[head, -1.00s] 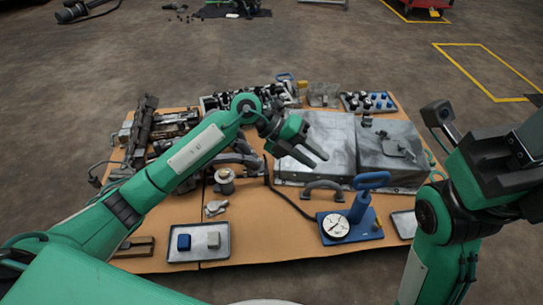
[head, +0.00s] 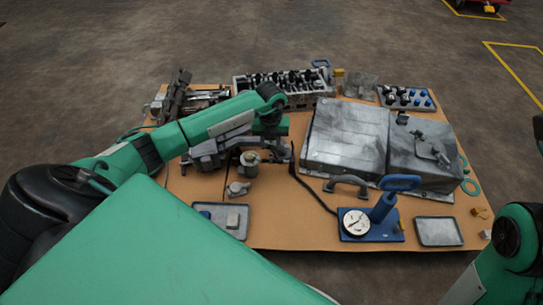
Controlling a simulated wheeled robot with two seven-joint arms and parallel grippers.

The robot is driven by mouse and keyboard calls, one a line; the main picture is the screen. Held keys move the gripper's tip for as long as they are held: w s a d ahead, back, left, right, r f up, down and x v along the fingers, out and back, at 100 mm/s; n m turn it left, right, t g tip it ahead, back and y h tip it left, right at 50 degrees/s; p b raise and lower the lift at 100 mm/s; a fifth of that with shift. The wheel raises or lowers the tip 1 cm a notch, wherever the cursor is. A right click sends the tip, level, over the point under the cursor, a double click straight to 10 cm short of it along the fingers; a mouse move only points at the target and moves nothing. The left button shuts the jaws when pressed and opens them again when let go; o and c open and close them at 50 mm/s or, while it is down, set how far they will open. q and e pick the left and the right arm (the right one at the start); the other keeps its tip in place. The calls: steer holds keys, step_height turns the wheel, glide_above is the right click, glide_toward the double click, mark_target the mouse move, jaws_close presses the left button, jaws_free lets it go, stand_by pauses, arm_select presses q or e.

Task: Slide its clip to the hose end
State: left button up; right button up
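A thin black hose (head: 312,195) runs from the blue hand pump up and left towards my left gripper. A short curved grey hose (head: 347,181) lies in front of the metal box. I cannot make out a clip on either one. My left gripper (head: 276,152) points down over the middle of the table, near the black hose's upper end. Its fingers are dark and partly hidden by my own arm, so I cannot tell whether they are open. A dark piece (head: 538,130) cut off at the right edge looks like part of my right gripper; its state does not show.
The blue pump with a white gauge (head: 355,223) stands at the front, beside an empty tray (head: 438,231). Another tray (head: 243,229) holds small blocks. A large metal box (head: 345,138) fills the right side. An engine part (head: 285,88) lies at the back. Bare board lies front centre.

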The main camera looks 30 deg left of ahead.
mark_target(271, 157)
arm_select(q)
step_height(271, 157, down, 6)
steer(key=b, duration=0.2)
steer(key=shift+f+b, duration=0.15)
steer(key=shift+b, duration=0.2)
jaws_close()
